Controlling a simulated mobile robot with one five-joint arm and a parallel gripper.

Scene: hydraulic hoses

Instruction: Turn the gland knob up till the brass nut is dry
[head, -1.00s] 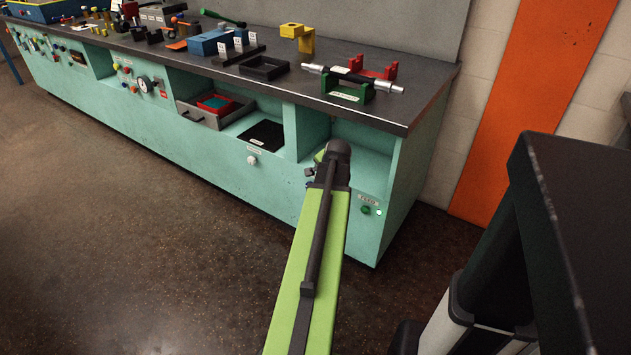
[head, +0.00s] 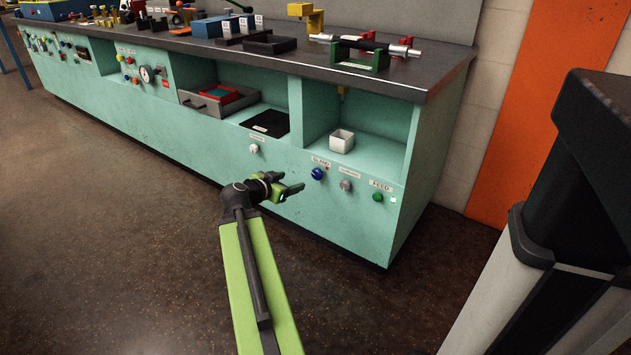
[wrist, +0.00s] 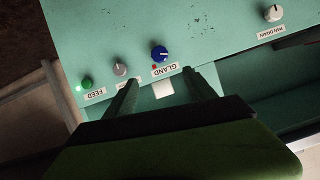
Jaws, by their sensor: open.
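The blue gland knob (head: 317,174) is on the teal front panel, under its GLAND label; in the wrist view the knob (wrist: 159,53) shows a pale pointer mark. A small red spot is beside the label. My gripper (head: 291,192) is open and empty, left of the knob and slightly lower in the head view. In the wrist view its fingers (wrist: 160,80) point toward the knob, apart from it. A small brass-yellow piece (head: 342,92) hangs in the niche above a white cup (head: 342,140); whether it is wet is too small to tell.
A grey knob (head: 345,185) and a green FEED knob (head: 378,197) with a lit lamp are right of the gland knob. A white pan drain knob (head: 253,148) is to its left. A dark column stands at the far right. The floor before the bench is clear.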

